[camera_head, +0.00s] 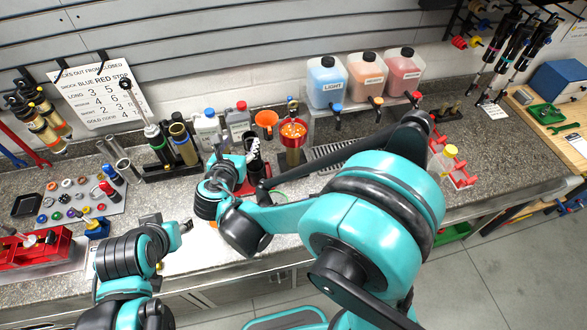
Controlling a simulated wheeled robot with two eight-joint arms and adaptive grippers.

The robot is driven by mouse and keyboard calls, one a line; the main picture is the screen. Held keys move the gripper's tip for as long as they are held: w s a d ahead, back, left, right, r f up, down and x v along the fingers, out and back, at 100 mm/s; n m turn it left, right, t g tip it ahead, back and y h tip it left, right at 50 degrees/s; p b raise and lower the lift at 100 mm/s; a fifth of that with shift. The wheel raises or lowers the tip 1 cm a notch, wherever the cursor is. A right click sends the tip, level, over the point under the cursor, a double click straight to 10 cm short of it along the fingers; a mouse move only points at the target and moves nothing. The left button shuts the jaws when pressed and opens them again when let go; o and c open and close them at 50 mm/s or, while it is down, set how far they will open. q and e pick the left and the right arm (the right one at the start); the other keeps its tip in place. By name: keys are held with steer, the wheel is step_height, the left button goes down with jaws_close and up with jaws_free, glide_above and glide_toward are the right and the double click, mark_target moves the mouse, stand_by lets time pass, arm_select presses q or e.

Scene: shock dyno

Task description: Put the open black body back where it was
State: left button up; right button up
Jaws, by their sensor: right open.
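A dark upright cylinder, which looks like the open black body (253,158), stands near the middle of the bench, left of the red-topped cylinder (292,140). My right gripper (249,156) is at its left side with its fingers open. I cannot tell whether they touch the body. My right forearm hides part of its base and the red piece (256,186) around it. My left gripper (186,227) is low over the bench front, well left of the body; its fingers are too small to read. A black rack (165,172) holding upright shock bodies stands to the left.
Bottles (208,130), an orange funnel (266,119) and coloured fluid jugs (326,82) line the back. A grey tray of small parts (85,200) and a red vise-like fixture (40,250) are at left. My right arm covers much of the right bench.

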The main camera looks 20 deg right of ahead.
steer(key=s+d+r+m+g+y, duration=0.1)
steer(key=s+d+m+g, duration=0.1)
steer(key=s+d+m, duration=0.45)
steer(key=s+d+m+g, duration=0.2)
steer(key=s+d+m, duration=0.1)
steer(key=d+m, duration=0.6)
arm_select(q)
steer(key=shift+w, duration=0.15)
arm_select(e)
steer(key=s+d+m+g+y, duration=0.1)
steer(key=s+d+m+y, duration=0.1)
steer(key=s+m, duration=0.9)
steer(key=m+y, duration=0.1)
steer(key=m, duration=0.4)
steer(key=shift+f+g, duration=0.3)
steer(key=shift+f, duration=0.1)
steer(key=shift+w+m, duration=0.1)
steer(key=shift+m, duration=0.15)
arm_select(q)
steer(key=shift+f, duration=0.1)
step_height(320, 180, down, 23)
steer(key=b, duration=2.3)
steer(key=shift+f+b, duration=0.2)
steer(key=shift+b, duration=0.1)
arm_select(e)
step_height(320, 180, down, 24)
steer(key=shift+r, duration=0.25)
